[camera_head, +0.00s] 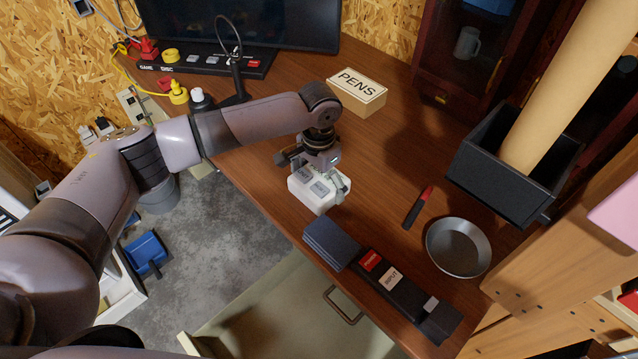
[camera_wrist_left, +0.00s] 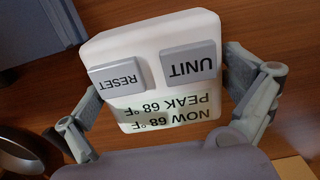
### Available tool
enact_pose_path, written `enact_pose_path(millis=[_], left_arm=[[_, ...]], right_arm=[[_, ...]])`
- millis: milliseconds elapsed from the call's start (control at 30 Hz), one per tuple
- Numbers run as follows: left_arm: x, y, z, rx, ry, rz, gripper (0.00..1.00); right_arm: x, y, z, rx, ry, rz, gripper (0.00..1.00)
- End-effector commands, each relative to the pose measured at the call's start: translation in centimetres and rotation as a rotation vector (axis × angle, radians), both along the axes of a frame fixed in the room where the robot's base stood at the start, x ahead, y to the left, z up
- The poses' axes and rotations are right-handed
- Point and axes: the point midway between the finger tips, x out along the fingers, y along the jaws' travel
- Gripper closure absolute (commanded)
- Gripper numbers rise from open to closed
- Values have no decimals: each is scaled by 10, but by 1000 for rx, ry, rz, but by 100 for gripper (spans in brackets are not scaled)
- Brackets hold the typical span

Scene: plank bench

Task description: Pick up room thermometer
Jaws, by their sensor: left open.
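The room thermometer (camera_head: 314,197) is a white box with rounded corners on the brown desk, near its front edge. In the left wrist view the thermometer (camera_wrist_left: 150,45) shows grey UNIT and RESET buttons and a display reading NOW 68 °F and PEAK 68 °F, upside down. My left gripper (camera_head: 320,178) is open, pointing down over it. In the left wrist view the open fingers of my left gripper (camera_wrist_left: 168,102) stand on either side of the thermometer. I cannot tell whether either finger touches it. My right gripper is not in view.
A dark blue block (camera_head: 331,243) and a black panel with POWER and INPUT labels (camera_head: 396,283) lie close by on the right. A metal bowl (camera_head: 458,248), a red-and-black marker (camera_head: 417,208) and a PENS box (camera_head: 357,93) are farther off. An open drawer (camera_head: 290,310) juts out below.

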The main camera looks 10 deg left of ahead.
Motion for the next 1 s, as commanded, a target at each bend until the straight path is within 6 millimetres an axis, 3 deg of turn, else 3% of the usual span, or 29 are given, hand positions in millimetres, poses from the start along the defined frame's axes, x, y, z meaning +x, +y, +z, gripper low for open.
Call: enact_pose_path(millis=[267,867,1000], left_arm=[[0,0,-2,-1,-2,0,1],[0,0,-2,-1,-2,0,41],[1,0,-1,-1,-2,0,41]], right_arm=[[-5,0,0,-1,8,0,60],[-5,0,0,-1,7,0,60],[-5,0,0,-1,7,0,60]])
